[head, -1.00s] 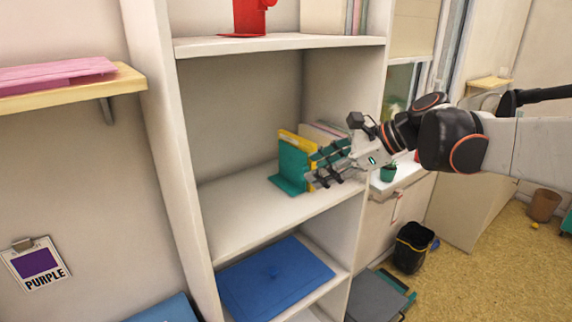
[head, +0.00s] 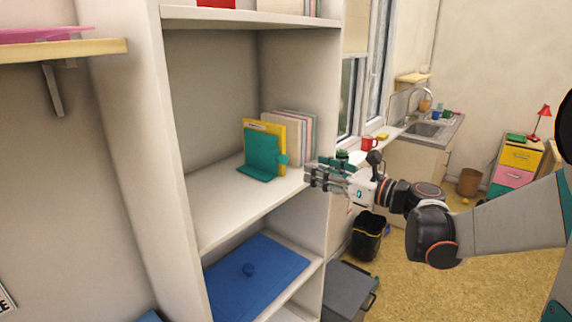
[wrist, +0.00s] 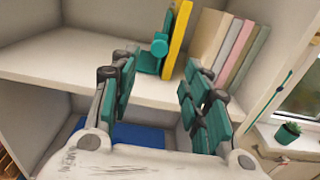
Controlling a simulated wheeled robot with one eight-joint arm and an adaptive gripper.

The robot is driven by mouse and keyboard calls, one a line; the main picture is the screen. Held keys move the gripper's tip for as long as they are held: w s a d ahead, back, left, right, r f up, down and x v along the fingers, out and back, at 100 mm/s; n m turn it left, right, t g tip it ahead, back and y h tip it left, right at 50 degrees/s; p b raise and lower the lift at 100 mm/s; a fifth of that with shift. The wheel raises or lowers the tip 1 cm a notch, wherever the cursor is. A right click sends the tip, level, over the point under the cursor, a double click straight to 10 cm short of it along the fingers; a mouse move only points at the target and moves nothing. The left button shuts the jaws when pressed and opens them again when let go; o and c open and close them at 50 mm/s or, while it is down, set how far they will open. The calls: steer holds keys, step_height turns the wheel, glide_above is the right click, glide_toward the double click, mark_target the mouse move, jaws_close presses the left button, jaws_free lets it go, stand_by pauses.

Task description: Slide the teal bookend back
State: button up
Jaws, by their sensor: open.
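The teal bookend (head: 262,155) stands upright on the middle shelf (head: 215,215), its foot flat on the board. It stands against a yellow book (head: 279,130), with several pale books (head: 298,135) behind to the right. In the wrist view the bookend (wrist: 146,62) shows a round teal knob, ahead of and above my fingers. My gripper (head: 312,175) is open and empty, at the front right edge of the shelf, apart from the bookend. In the wrist view its fingers (wrist: 155,95) are spread wide with nothing between them.
The shelf's right side wall (head: 325,120) stands close to my gripper. A lower shelf holds a blue lidded box (head: 255,275). A plant (wrist: 288,132) stands on the windowsill at right. A black bin (head: 368,237) is on the floor. The shelf's left part is bare.

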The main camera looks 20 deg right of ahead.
mark_target(286, 159)
steer(key=b+x, duration=0.2)
steer(key=x, duration=0.8)
steer(key=shift+w+a, duration=0.15)
steer(key=shift+w, duration=0.05)
steer(key=shift+c, duration=0.5)
jaws_close()
